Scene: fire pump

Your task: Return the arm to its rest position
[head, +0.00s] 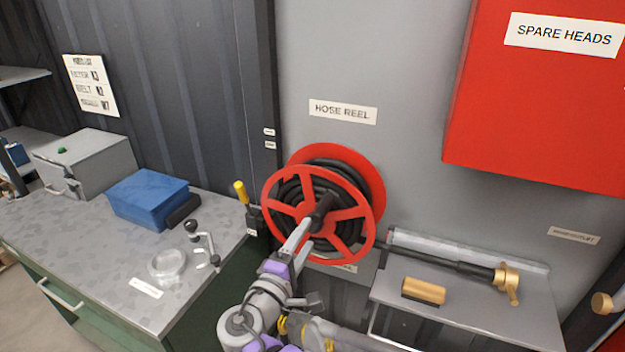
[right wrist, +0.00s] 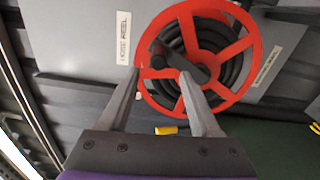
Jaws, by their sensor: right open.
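My right arm comes up from the bottom middle of the head view, and its gripper (head: 303,232) is in front of the hose reel. The reel has a red spoked rim (head: 279,218) with black hose (head: 290,192) wound inside, and a dark handle (head: 322,210) at its front. In the right wrist view the two grey fingers of the right gripper (right wrist: 158,76) stand apart with nothing clamped between them. The reel (right wrist: 228,96) and its dark handle (right wrist: 184,66) show just beyond the fingertips; I cannot tell how large the gap is. My left gripper is not in view.
A grey shelf (head: 475,315) at right holds a brass-ended nozzle (head: 505,280) and a brass block (head: 423,291). A red cabinet (head: 545,110) hangs above it.

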